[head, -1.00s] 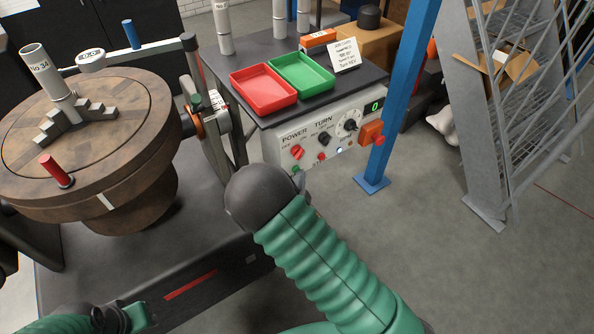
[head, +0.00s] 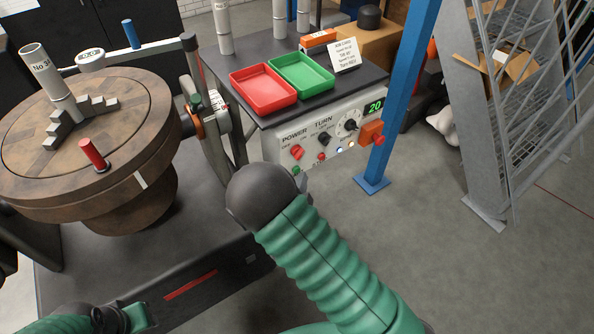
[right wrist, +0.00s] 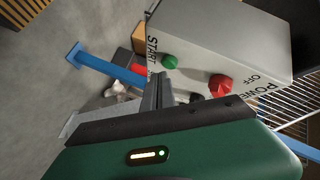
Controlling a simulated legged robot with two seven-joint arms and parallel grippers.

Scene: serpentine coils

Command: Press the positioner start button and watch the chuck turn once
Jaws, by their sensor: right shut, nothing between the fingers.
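The wooden-topped round chuck (head: 120,120) carries a tube marked No 34 (head: 45,72), a stepped grey jaw block and a red peg (head: 93,155). A white mark (head: 140,180) is on its rim. The grey control box (head: 272,150) shows a lit green 20 on its display (head: 374,106). The green start button (head: 296,169) shows low on the box front, and beside the START label in the right wrist view (right wrist: 170,62). My right gripper (right wrist: 162,78) is shut and empty, its tips close to the green button; contact cannot be told.
A red tray (head: 262,101) and a green tray (head: 325,88) lie on the table above the box. A blue post (head: 397,90) stands right of the box, near an orange-mounted red button (head: 379,139). Metal stairs (head: 490,190) stand farther right; open floor lies before them.

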